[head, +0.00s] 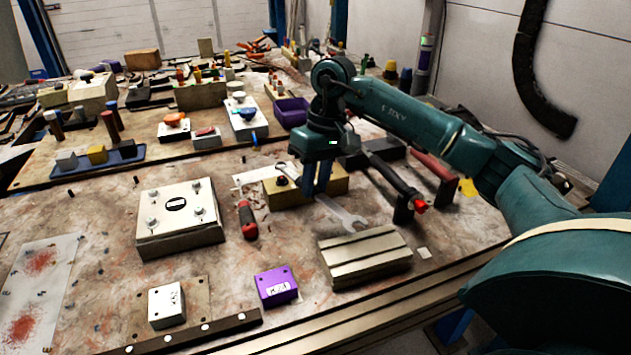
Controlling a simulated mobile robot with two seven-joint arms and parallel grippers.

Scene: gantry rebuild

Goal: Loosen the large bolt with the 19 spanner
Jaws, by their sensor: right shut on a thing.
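My right gripper (318,180) points down at the middle of the bench and is shut on a silver spanner (335,208). The spanner slants across a tan block (275,195); its open jaw is at the lower right, and its other end is at the upper left near a dark bolt-like head (282,181) on that block. I cannot tell whether that end touches the head. A pale square plate (165,220) carries several bolt heads at its corners. The spanner's size mark is too small to read. My left gripper is out of view.
A red-and-black screwdriver (247,218) lies left of the spanner. A grooved metal block (365,257) and a purple block (276,287) stand in front. Tools with black and red handles (390,175) are right of the gripper. Parts crowd the back of the bench.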

